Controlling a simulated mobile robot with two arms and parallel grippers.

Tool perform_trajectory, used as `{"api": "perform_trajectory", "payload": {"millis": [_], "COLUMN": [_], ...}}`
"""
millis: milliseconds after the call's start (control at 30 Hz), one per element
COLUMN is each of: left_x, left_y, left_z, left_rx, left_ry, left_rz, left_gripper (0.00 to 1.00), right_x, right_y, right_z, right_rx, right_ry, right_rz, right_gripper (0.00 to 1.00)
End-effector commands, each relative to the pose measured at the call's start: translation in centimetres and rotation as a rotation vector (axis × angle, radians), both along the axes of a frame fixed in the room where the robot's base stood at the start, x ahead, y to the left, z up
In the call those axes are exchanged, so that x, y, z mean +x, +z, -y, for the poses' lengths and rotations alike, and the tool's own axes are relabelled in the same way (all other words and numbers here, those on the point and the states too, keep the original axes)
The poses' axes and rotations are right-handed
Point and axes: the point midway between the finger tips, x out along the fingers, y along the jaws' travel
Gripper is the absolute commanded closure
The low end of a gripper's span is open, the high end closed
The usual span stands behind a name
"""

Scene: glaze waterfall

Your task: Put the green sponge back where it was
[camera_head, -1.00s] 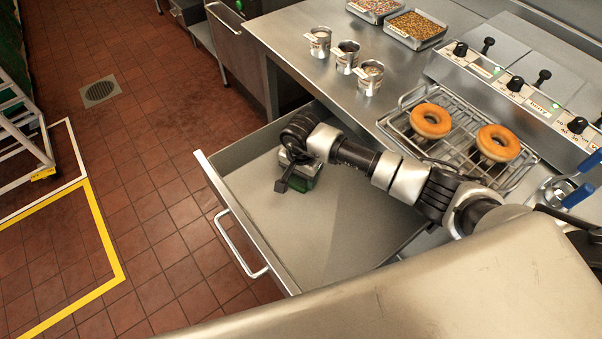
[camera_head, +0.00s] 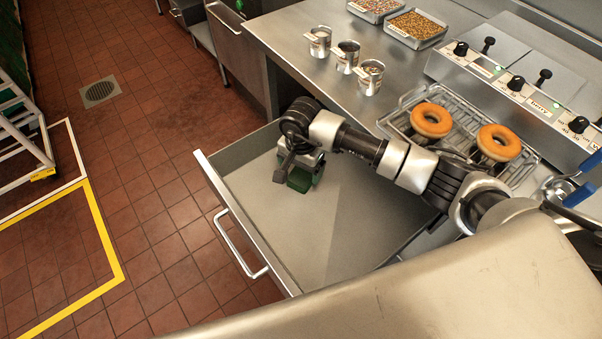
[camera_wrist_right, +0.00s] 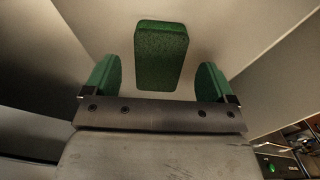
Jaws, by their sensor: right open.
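The green sponge (camera_head: 301,181) lies on the floor of the open drawer (camera_head: 335,225). It shows fully in the right wrist view (camera_wrist_right: 160,58), a dark green block. My right gripper (camera_head: 293,168) is over the drawer, just above the sponge, and partly covers it in the head view. In the right wrist view its two green-padded fingers (camera_wrist_right: 158,78) are spread wide. The sponge is beyond and between them, with clear gaps on both sides, so the gripper holds nothing. My left gripper is not in view.
The steel counter (camera_head: 300,62) beside the drawer bears several small cans and sprinkle trays (camera_head: 414,27). A wire rack (camera_head: 455,150) with two doughnuts (camera_head: 431,120) stands near my right arm. The drawer's front half is empty.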

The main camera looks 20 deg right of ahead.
Motion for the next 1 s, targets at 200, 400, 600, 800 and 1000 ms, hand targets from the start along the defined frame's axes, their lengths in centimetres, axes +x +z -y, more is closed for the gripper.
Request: {"api": "perform_trajectory", "payload": {"millis": [200, 400, 600, 800, 1000], "left_x": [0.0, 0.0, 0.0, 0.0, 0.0], "left_y": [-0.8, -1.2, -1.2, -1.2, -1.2], "left_z": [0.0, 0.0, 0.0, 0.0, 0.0], "left_rx": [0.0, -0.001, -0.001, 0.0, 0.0], "left_ry": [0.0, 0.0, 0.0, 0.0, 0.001], "left_rz": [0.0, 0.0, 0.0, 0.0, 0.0], "left_gripper": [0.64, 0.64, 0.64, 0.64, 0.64], "right_x": [0.1, 0.0, 0.0, 0.0, 0.0], "right_y": [4.8, 7.6, 8.4, 8.4, 8.4], "right_z": [0.0, 0.1, 0.0, 0.0, 0.0], "right_rx": [-0.001, -0.001, -0.001, -0.001, -0.001], "right_ry": [0.002, 0.001, 0.0, 0.0, 0.0], "right_rz": [0.005, 0.001, 0.0, -0.001, -0.001], "right_gripper": [0.14, 0.14, 0.14, 0.14, 0.14]}}
